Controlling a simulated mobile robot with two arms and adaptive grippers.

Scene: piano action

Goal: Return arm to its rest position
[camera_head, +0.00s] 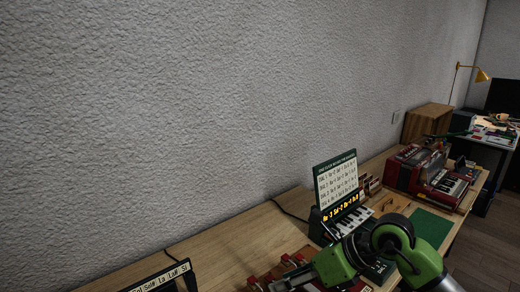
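My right arm, green with dark joints, comes in at the bottom right and bends over the table to the left. Its grey end (290,281) is near the bottom edge, close to red-and-wood parts (262,280); the fingertips are cut off or too small to make out. A small keyboard (350,221) with black and white keys stands behind the arm, partly hidden by it. A song sheet on a stand (337,180) rises behind the keys, with a yellow-lettered display strip (346,207) below it. My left gripper is not in view.
A wooden table (228,245) runs along the grey wall. A red accordion (424,172) and a green mat (431,227) lie to the right. A note-name panel (160,282) shows at the bottom left. The table between the panel and the keyboard is mostly clear.

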